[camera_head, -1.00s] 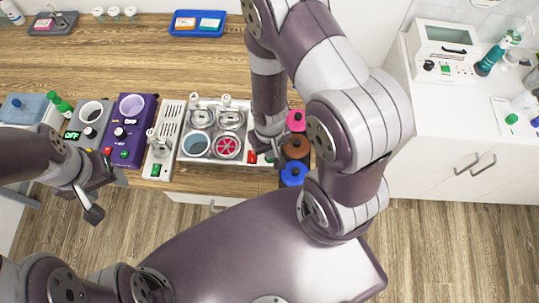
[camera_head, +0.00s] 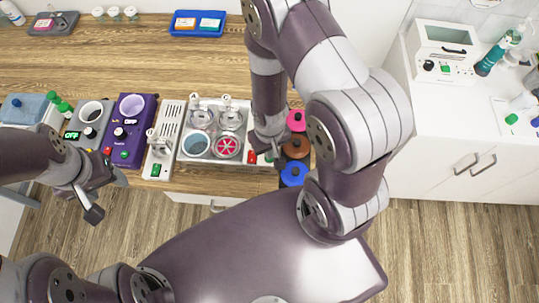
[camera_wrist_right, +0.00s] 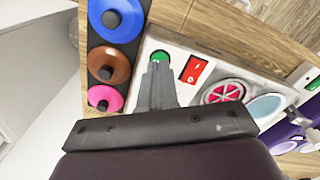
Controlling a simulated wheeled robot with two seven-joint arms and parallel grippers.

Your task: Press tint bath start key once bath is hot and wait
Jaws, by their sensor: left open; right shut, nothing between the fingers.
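The tint bath (camera_head: 240,161) is a white unit with several round wells, two at the back under clear lids. A front well holds blue-grey liquid; another holds a red-and-white segmented disc. A red rocker switch (camera_wrist_right: 195,70) and a round green key (camera_wrist_right: 161,56) sit at one end. My right gripper (camera_wrist_right: 158,68) is shut and empty, its fingertips over the green key and partly covering it; I cannot tell whether they touch. In the head view my right gripper (camera_head: 271,152) is largely hidden by its arm. My left gripper (camera_head: 108,195) is open, near the counter's front edge.
Left of the bath stand a white slotted unit (camera_head: 168,135), a purple device (camera_head: 130,140) and a grey device (camera_head: 90,120). Pink, brown and blue knobbed lids (camera_wrist_right: 110,65) lie close beside my right gripper. A blue tray (camera_head: 198,32) stands behind; the back counter is mostly clear.

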